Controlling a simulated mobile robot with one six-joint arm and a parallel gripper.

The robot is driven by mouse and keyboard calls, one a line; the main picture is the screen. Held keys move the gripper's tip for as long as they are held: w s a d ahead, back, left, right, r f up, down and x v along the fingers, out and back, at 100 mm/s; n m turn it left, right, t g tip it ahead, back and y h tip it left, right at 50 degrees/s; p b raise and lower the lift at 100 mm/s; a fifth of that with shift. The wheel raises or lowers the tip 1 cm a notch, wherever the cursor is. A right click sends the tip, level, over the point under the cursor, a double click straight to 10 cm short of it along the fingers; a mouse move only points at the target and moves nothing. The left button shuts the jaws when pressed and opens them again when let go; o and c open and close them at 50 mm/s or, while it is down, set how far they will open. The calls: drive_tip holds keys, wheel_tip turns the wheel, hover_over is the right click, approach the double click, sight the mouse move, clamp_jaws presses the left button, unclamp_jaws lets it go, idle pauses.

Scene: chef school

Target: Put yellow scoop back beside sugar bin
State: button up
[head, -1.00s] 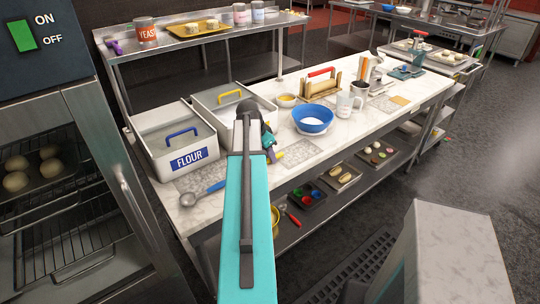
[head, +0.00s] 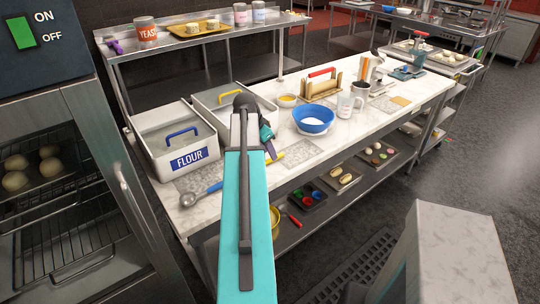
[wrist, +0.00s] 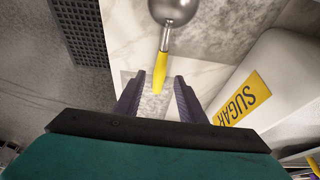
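The yellow scoop has a yellow handle and a metal bowl. In the wrist view, the yellow scoop (wrist: 160,72) lies with its handle end toward my gripper and its bowl at the top edge. My gripper (wrist: 158,88) is open, its dark fingers on either side of the handle end with gaps between. The white sugar bin (wrist: 270,75), labelled SUGAR, stands to the right of the scoop. In the head view, the sugar bin (head: 210,101) has a yellow lid handle and is partly hidden by my arm. Part of the yellow scoop (head: 275,158) shows beside my gripper (head: 269,152).
The flour bin (head: 150,150) with a blue handle stands at the left, with a blue scoop (head: 190,199) before it. A blue bowl (head: 313,127) and a measuring jug (head: 345,105) stand to the right. A grey speckled mat (head: 300,150) lies on the marble counter (head: 400,118).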

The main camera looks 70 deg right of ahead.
drive_tip(key=b+v, duration=0.1)
drive_tip(key=v, duration=0.8)
drive_tip(key=shift+b, duration=0.4)
idle(0.7)
